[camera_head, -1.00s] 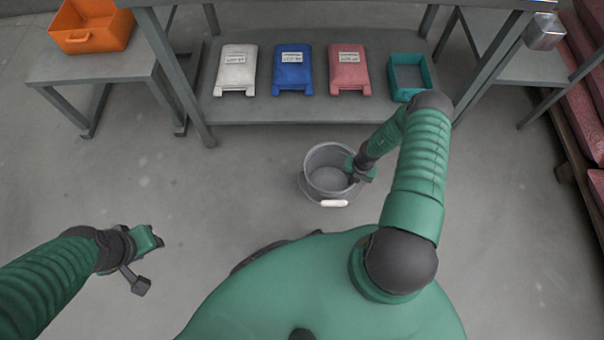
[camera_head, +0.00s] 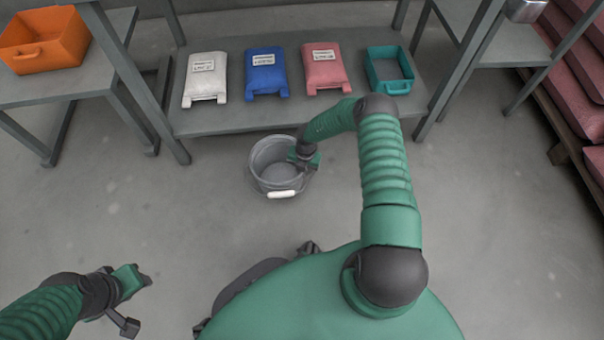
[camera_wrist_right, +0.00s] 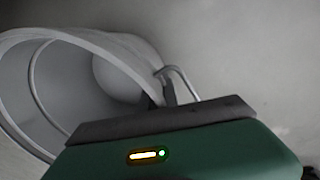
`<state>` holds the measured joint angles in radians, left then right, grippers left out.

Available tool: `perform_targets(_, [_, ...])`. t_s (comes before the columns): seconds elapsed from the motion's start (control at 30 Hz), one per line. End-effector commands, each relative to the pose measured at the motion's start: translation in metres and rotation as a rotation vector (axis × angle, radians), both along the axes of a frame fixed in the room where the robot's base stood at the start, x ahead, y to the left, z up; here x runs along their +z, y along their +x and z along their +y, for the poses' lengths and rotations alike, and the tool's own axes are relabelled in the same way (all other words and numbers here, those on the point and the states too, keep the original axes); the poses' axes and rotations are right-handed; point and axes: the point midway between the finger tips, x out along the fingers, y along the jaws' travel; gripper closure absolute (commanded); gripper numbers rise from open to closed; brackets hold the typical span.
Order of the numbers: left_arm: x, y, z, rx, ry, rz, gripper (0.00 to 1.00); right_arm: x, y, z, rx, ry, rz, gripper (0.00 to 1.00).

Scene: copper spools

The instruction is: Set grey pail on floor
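The grey pail (camera_head: 262,178) is upright in front of the low shelf in the head view, its white handle grip hanging toward me. My right gripper (camera_head: 304,158) is at the pail's right rim and appears shut on it; the fingertips are partly hidden. In the right wrist view the pail (camera_wrist_right: 75,95) shows its open mouth and inside, with the wire handle at the rim beside the gripper. Whether the pail's base touches the floor cannot be told. My left gripper (camera_head: 146,280) is out at the lower left, away from the pail; its finger gap is not clear.
The low shelf (camera_head: 225,120) holds white (camera_head: 206,75), blue (camera_head: 266,72) and pink (camera_head: 324,66) bags and a teal bin (camera_head: 388,72). An orange bin (camera_head: 40,42) stands on the left table. Pink sacks (camera_head: 575,70) are stacked at right. Floor (camera_head: 160,210) left of the pail is clear.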

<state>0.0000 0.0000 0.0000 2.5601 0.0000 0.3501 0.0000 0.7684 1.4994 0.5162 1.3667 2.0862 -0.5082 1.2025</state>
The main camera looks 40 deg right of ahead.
Motion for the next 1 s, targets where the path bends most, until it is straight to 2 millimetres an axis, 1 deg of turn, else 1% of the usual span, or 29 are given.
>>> perform_targets(0.07, [0.001,0.000,0.000,0.000,0.000,-0.001,0.64,0.001,0.000,0.000,0.000,0.000,-0.001,1.00])
perform_targets(0.17, [-0.001,0.000,0.000,0.000,0.000,-0.001,0.64,-0.002,0.000,0.000,0.000,0.001,-0.001,1.00])
perform_targets(0.2, [0.000,0.000,0.000,0.000,0.000,-0.001,0.64,-0.001,0.000,0.000,0.000,0.000,0.000,0.91])
perform_targets(0.33, [0.000,0.000,0.000,0.000,0.000,0.000,0.64,-0.001,0.000,0.000,0.000,0.000,0.000,0.74])
perform_targets(0.53, [0.000,0.000,0.000,0.000,0.000,0.000,0.64,-0.001,0.000,0.000,0.000,0.000,0.000,0.74])
perform_targets(0.6, [0.003,0.000,0.000,0.000,0.000,0.000,0.64,0.003,0.000,0.000,0.001,-0.001,-0.001,0.74])
perform_targets(0.67, [0.009,0.000,0.000,0.000,0.000,0.000,0.64,0.012,0.000,-0.001,0.000,-0.001,-0.001,0.74])
perform_targets(0.73, [0.020,0.000,0.000,0.000,0.000,0.000,0.64,0.028,-0.001,-0.002,0.001,-0.001,-0.002,0.74])
perform_targets(0.9, [0.051,0.000,0.000,0.000,0.000,0.000,0.64,0.076,-0.004,-0.004,0.001,-0.001,-0.002,0.74])
perform_targets(1.0, [0.065,0.000,0.000,0.000,0.000,-0.001,0.64,0.098,-0.006,-0.005,0.000,0.000,-0.001,0.74])
